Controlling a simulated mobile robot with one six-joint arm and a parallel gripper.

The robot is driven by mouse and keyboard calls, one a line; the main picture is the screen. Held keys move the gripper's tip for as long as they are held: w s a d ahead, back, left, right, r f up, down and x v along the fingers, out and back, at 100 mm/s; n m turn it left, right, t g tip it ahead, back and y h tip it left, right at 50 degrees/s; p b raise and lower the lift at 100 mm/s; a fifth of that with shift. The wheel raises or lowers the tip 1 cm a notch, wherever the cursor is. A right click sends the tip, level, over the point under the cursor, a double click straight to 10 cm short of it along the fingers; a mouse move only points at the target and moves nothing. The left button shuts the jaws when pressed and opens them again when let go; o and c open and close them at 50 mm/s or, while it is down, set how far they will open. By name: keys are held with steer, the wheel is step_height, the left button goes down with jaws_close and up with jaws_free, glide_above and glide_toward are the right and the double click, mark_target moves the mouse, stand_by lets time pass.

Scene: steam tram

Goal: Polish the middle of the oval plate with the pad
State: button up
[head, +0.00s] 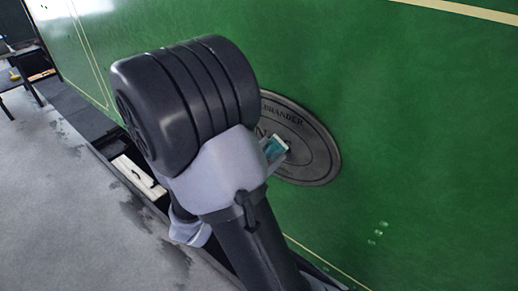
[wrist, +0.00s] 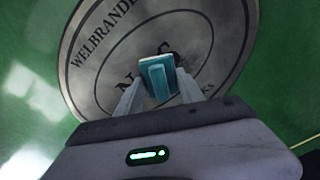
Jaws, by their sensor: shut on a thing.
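The oval plate (head: 322,158) is grey metal with dark lettering and an engraved inner ring, fixed to the green side panel. In the wrist view the plate (wrist: 92,75) fills the upper middle, with the letters "WELBRANDE" along its left edge. My gripper (wrist: 160,88) is shut on the pad (wrist: 157,72), a teal block with a pale edge. The pad is over the middle of the plate and hides part of the large central lettering. In the head view the pad (head: 275,148) shows beside my arm, which covers the plate's left part. I cannot tell whether the pad touches the plate.
The green panel (head: 420,130) with cream lines surrounds the plate and is clear to the right. A grey floor (head: 60,200) lies at the left. A dark chair (head: 22,78) stands at the far left. A pale object (head: 138,176) lies by the panel's foot.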

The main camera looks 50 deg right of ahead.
steer(key=shift+s, duration=0.25)
steer(key=w+a+p, duration=0.1)
steer(key=w, duration=1.3)
steer(key=shift+w, duration=0.2)
steer(key=a+p, duration=0.1)
steer(key=a, duration=0.5)
steer(key=shift+s, duration=0.25)
steer(key=a+p, duration=0.1)
steer(key=a, duration=0.2)
steer(key=shift+s+p, duration=0.15)
steer(key=shift+p, duration=0.2)
